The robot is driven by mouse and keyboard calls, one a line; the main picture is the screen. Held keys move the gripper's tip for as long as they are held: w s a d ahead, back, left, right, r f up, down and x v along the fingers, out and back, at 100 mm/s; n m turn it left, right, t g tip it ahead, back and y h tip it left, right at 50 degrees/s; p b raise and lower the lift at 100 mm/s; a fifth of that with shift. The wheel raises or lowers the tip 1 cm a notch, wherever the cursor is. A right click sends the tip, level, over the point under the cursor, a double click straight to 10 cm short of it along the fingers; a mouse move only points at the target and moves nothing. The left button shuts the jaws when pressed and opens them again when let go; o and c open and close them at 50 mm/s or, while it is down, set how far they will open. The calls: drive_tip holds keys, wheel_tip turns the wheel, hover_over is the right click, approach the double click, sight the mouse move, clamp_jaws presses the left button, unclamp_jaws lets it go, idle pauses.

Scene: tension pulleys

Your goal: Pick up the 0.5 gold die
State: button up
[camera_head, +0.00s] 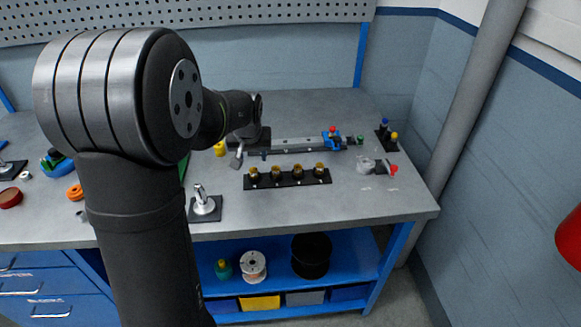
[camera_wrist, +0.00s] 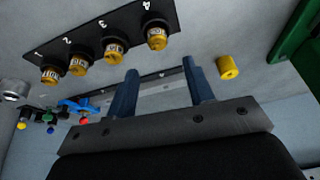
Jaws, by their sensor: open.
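Several gold dies stand in a row on a black numbered rack (camera_head: 288,182). In the wrist view the rack (camera_wrist: 97,38) lies at upper left, with a gold die at each of the numbers 1 (camera_wrist: 50,74), 2 (camera_wrist: 78,65), 3 (camera_wrist: 114,52) and 4 (camera_wrist: 156,37). The dies carry small white labels; I cannot read for sure which says 0.5. My gripper (camera_wrist: 160,66) is open and empty, its two blue fingers apart from the rack and dies. In the head view my arm partly hides the gripper.
A yellow cylinder (camera_wrist: 228,67) stands beside the fingers. Behind the rack is a metal rail (camera_head: 295,145) with a blue and red fitting (camera_head: 332,138). A post on a dark base (camera_head: 203,207) stands near the front edge.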

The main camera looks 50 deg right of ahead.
drive_tip(key=shift+d+r+m, duration=0.25)
drive_tip(key=shift+r+m, duration=0.1)
drive_tip(key=shift+m, duration=0.25)
wheel_tip(320, 180, up, 4)
drive_tip(key=s+d+m+g, duration=0.1)
drive_tip(key=d+m+g, duration=0.15)
drive_tip(key=m, duration=0.45)
drive_tip(key=m+g, duration=0.4)
drive_tip(key=m, duration=0.5)
approach(297, 166)
drive_tip(key=x, duration=0.3)
drive_tip(key=shift+s+d+f+t, duration=0.25)
drive_tip(key=shift+s+d, duration=0.05)
drive_tip(key=shift+s, duration=0.05)
drive_tip(key=x, duration=0.5)
drive_tip(key=shift+w+a+f, duration=0.1)
drive_tip(key=shift+f, duration=0.1)
drive_tip(key=c, duration=1)
clamp_jaws()
drive_tip(key=shift+r, duration=0.15)
